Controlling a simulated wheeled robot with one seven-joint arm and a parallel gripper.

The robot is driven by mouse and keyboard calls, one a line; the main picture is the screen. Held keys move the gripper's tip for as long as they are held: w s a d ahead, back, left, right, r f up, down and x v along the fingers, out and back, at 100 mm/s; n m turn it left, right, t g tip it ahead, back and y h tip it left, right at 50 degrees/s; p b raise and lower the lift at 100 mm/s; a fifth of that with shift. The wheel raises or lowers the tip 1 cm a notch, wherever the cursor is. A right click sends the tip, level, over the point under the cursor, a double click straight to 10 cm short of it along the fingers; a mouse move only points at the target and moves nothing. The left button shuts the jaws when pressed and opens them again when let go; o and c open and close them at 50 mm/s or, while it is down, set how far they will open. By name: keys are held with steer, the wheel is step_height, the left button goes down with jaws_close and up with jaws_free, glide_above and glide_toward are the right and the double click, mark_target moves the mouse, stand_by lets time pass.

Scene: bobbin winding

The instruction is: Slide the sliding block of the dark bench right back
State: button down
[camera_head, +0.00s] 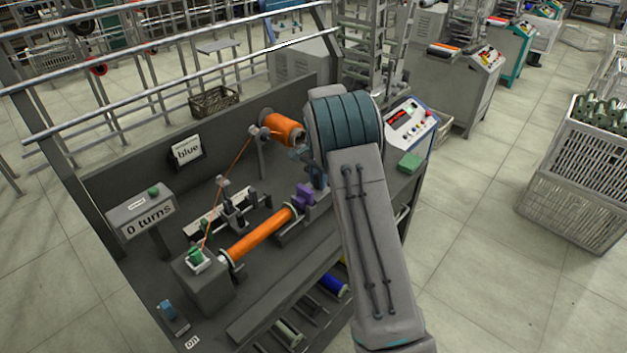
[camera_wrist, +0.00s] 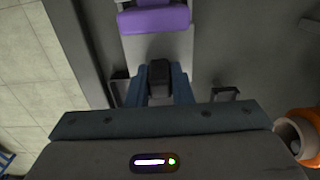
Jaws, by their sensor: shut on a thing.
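The dark bench (camera_head: 130,235) fills the middle of the head view. Its sliding block, with a purple part (camera_head: 304,195), stands at the right end of a long orange bobbin (camera_head: 258,237). I cannot tell whether block and bobbin touch. In the wrist view the purple part (camera_wrist: 155,18) is at the top, with the block's grey body (camera_wrist: 158,46) below it. My gripper (camera_wrist: 158,86) is shut on a black knob (camera_wrist: 159,72) at the near end of the block. In the head view my arm hides most of the gripper and knob.
An orange spool (camera_head: 283,130) sits on a post at the bench's back, its thread running down to a guide (camera_head: 236,205). A control panel (camera_head: 408,122) and green block (camera_head: 410,162) stand right of my arm.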

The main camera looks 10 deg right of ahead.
steer(key=shift+w+d+r, duration=0.1)
steer(key=shift+w+d, duration=0.05)
steer(key=c, duration=1.3)
jaws_free()
steer(key=shift+d, duration=0.15)
step_height(320, 180, up, 14)
steer(key=shift+f+b, duration=0.1)
steer(key=shift+b, duration=0.25)
steer(key=s+a+r+n+t, duration=0.1)
steer(key=s+r+n, duration=0.2)
steer(key=s, duration=0.6)
steer(key=s+a+r+n+t, duration=0.15)
steer(key=s+r, duration=0.25)
steer(key=s, duration=0.6)
steer(key=s+f+n, duration=0.2)
steer(key=s, duration=0.4)
steer(key=s+f+n, duration=0.2)
steer(key=s, duration=0.4)
steer(key=s+f+n, duration=0.2)
steer(key=s, duration=0.4)
steer(key=shift+s+a+t, duration=0.25)
steer(key=shift+s+a, duration=0.15)
